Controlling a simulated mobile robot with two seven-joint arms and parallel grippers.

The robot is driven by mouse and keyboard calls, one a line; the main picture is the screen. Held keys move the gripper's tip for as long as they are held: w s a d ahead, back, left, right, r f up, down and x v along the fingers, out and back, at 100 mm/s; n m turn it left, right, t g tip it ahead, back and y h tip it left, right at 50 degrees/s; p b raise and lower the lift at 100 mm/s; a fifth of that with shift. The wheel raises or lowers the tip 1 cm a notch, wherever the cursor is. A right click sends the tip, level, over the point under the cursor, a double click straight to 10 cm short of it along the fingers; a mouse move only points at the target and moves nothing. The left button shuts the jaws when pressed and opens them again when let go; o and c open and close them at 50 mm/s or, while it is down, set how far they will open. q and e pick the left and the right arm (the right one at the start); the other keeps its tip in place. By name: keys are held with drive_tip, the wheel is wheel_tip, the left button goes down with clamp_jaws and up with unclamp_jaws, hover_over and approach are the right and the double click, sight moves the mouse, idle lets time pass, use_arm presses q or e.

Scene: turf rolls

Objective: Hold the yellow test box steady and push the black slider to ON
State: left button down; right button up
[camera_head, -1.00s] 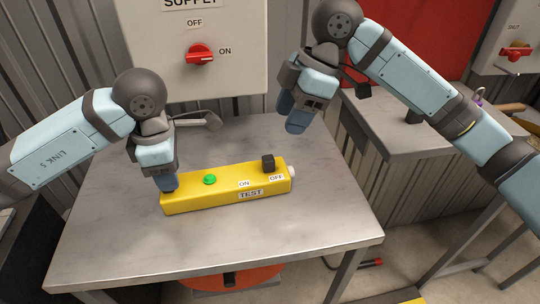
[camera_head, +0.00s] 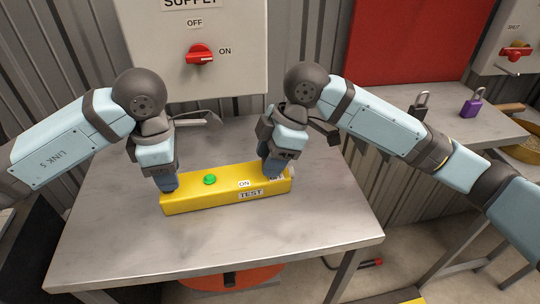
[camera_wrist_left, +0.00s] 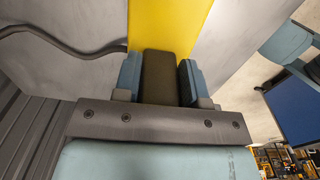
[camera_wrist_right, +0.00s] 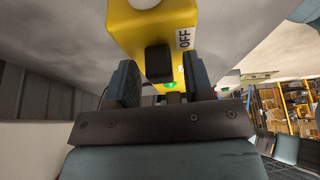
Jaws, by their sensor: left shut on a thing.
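The yellow test box (camera_head: 215,197) lies on the metal table, with a green button (camera_head: 210,180), an ON label (camera_head: 244,184) and a TEST label. My left gripper (camera_head: 168,184) is at its left end. In the left wrist view its fingers (camera_wrist_left: 160,80) are closed on a dark block at the box. My right gripper (camera_head: 273,168) is down over the box's right end and hides the black slider in the head view. In the right wrist view the slider (camera_wrist_right: 158,63) stands beside the OFF label (camera_wrist_right: 184,38), between the open fingers (camera_wrist_right: 160,85), with gaps showing.
The bare metal table (camera_head: 220,245) has free room in front of the box. A grey panel with a red switch (camera_head: 200,54) stands behind. A black padlock (camera_head: 419,103) and a purple padlock (camera_head: 471,106) are on the right-hand bench.

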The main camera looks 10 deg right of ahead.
sight(237, 175)
use_arm(q)
drive_tip(key=shift+f, duration=0.15)
use_arm(e)
clamp_jaws()
use_arm(q)
drive_tip(key=shift+s, duration=0.1)
use_arm(e)
drive_tip(key=shift+s+a, duration=0.2)
drive_tip(key=shift+a, duration=2.55)
drive_tip(key=shift+o, duration=0.9)
unclamp_jaws()
drive_tip(key=shift+d, duration=0.1)
drive_tip(key=v, duration=1.2)
drive_tip(key=shift+s+r, duration=0.1)
use_arm(q)
drive_tip(key=c, duration=0.6)
unclamp_jaws()
